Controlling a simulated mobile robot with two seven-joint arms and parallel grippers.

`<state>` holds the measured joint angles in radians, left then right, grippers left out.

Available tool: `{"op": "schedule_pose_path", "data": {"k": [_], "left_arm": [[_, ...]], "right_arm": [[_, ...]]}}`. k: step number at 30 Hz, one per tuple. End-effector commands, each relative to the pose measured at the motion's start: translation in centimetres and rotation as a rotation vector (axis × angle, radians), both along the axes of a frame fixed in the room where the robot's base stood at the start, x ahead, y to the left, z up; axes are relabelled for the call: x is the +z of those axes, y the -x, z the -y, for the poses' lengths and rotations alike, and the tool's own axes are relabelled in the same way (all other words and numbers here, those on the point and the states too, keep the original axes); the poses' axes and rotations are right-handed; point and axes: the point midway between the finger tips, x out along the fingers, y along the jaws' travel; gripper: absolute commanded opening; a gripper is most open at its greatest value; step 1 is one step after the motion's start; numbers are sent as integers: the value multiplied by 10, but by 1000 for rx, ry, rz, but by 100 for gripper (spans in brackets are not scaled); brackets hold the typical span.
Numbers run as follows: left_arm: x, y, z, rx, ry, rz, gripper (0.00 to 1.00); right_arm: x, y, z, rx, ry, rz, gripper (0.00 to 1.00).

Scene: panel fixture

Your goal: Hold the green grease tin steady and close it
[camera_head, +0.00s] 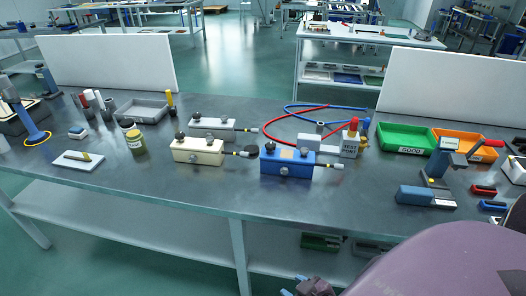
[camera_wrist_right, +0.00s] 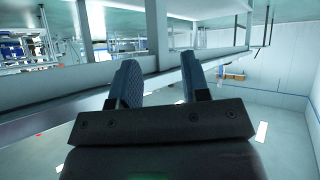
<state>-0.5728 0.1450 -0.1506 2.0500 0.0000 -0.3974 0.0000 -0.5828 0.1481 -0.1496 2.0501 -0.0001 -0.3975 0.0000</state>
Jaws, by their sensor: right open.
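The green grease tin (camera_head: 136,144) stands upright on the left part of the dark bench, an olive-green can with a pale label. A dark round cap-like piece (camera_head: 127,123) shows just behind and above it. I cannot tell whether it is the tin's lid or part of another jar. My right gripper (camera_head: 313,289) is at the bottom edge of the head view, below the bench's front edge and far from the tin. In the right wrist view its two fingers (camera_wrist_right: 160,80) are apart with nothing between them. My left gripper is not in view.
Cream (camera_head: 198,151) and blue (camera_head: 286,162) valve boxes stand mid-bench, right of the tin. Green (camera_head: 404,138) and orange bins stand at right. The front strip of bench near the tin is clear.

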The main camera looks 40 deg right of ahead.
Motion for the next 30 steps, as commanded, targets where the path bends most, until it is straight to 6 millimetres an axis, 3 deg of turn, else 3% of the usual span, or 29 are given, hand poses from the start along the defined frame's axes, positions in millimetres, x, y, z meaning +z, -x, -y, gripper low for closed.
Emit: {"op": "schedule_pose_path", "data": {"k": [11,17,19,20,30], "left_arm": [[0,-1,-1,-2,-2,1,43],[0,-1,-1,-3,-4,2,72],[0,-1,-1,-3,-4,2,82],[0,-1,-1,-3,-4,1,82],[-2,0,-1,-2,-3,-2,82]], "right_arm": [[4,-8,-2,4,-2,16,43],[10,-23,-4,24,4,42,72],[19,-42,-7,50,13,78,82],[24,-53,-9,66,19,98,87],[113,-187,-52,351,213,406,87]]}}
